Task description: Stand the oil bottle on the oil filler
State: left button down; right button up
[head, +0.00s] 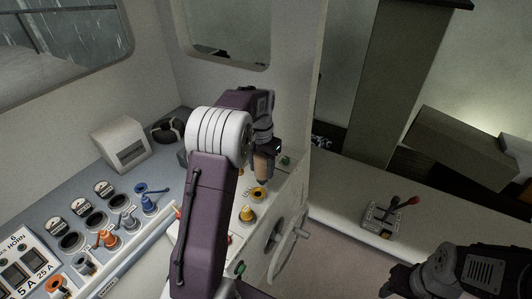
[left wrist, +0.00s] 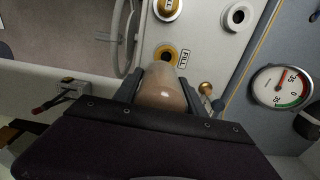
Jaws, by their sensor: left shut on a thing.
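My left gripper (head: 265,150) is shut on the oil bottle (head: 263,166), a tan-brown bottle pointing down at the console. In the left wrist view the bottle (left wrist: 162,96) sits between the two dark fingers. The oil filler looks to be the yellow ring (head: 258,194) just below the bottle's lower end. In the left wrist view this ring (left wrist: 168,53), beside a FILL label, is partly covered by the bottle's far end. I cannot tell whether they touch. My right gripper (head: 394,284) is at the lower right, dark and unclear.
Another yellow-orange fitting (head: 246,215) stands near the filler. A steering wheel (head: 287,238) is on the console's front face. Gauges and coloured valve handles (head: 107,239) fill the left side. A lever unit (head: 383,217) stands on the white ledge to the right.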

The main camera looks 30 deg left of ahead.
aim_at(257, 177)
pick_arm(q)
jog(key=shift+s+d+r+p, duration=0.4)
jog(key=shift+s+r+p, duration=0.05)
jog(key=shift+s+r, duration=0.2)
jog(key=shift+a, duration=0.15)
jog(key=shift+w+a+f+b, duration=0.2)
jog(key=shift+a+f+b, duration=0.2)
jog(key=shift+a+f, duration=0.4)
jog(key=shift+d, duration=0.25)
jog(key=shift+s+f+b, duration=0.1)
jog(key=shift+f+b, duration=0.15)
jog(key=shift+b, duration=0.15)
jog(key=shift+a+f+b, duration=0.65)
jog(key=shift+f, duration=0.35)
jog(key=shift+d+f+b, duration=0.4)
jog(key=shift+f+b, duration=0.1)
jog(key=shift+b, duration=0.25)
jog(key=shift+a+f+b, duration=0.25)
jog(key=shift+f+b, duration=0.1)
jog(key=shift+f, duration=0.5)
jog(key=shift+d+f+b, duration=0.15)
jog(key=shift+f+b, duration=0.15)
jog(key=shift+f, duration=0.25)
pick_arm(e)
jog(key=f, duration=0.3)
jog(key=shift+a+f, duration=0.1)
jog(key=shift+a, duration=0.2)
